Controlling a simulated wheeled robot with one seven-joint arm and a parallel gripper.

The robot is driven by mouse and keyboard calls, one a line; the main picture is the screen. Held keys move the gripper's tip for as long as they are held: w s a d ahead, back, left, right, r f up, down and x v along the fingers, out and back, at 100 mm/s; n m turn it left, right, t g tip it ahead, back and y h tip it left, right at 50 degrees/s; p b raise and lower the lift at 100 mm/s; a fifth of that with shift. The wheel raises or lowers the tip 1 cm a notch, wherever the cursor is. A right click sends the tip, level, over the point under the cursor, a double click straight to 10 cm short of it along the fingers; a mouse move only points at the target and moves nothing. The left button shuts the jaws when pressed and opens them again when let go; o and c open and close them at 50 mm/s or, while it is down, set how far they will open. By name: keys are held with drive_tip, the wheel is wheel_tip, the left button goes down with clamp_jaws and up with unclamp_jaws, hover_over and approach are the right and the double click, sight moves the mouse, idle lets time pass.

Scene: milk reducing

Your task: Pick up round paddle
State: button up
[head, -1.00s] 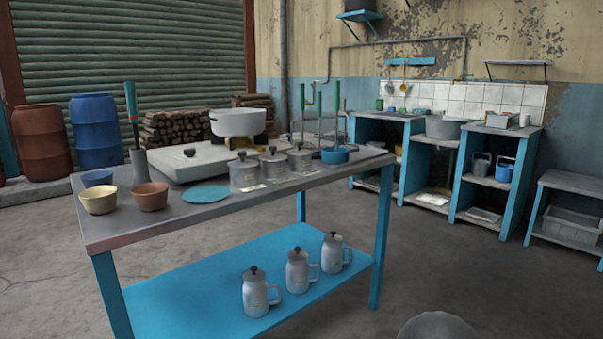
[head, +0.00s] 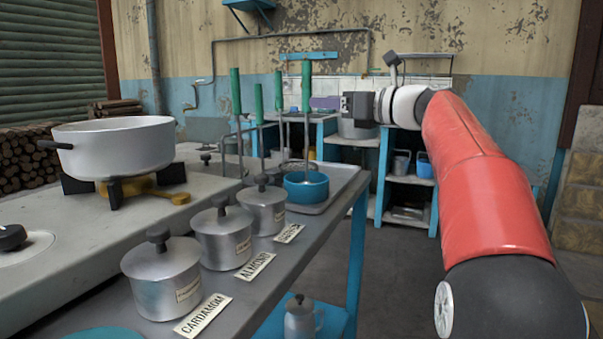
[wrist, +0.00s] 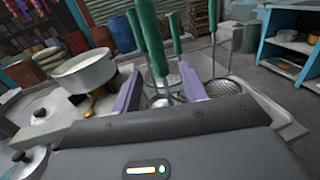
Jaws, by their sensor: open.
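Several tools with upright green handles stand at the far end of the steel table; handles show in the head view (head: 235,92) and in the wrist view (wrist: 150,40). I cannot tell for sure which is the round paddle. One tool ends in a round mesh disc (wrist: 222,87), right of the fingers in the wrist view. My gripper (head: 318,103) is open beside the handles, its purple fingers (wrist: 160,88) apart. Handles show in and beyond the gap between the fingers. Nothing is visibly gripped.
A blue bowl (head: 306,192) sits on a tray (head: 340,183) by the tools. Lidded steel pots (head: 162,275) labelled with spice names line the table's near side. Shelves (head: 408,190) stand behind.

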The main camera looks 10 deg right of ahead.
sight(306, 111)
drive_tip(key=x, duration=0.6)
drive_tip(key=shift+r, duration=0.15)
clamp_jaws()
drive_tip(key=shift+r, duration=0.1)
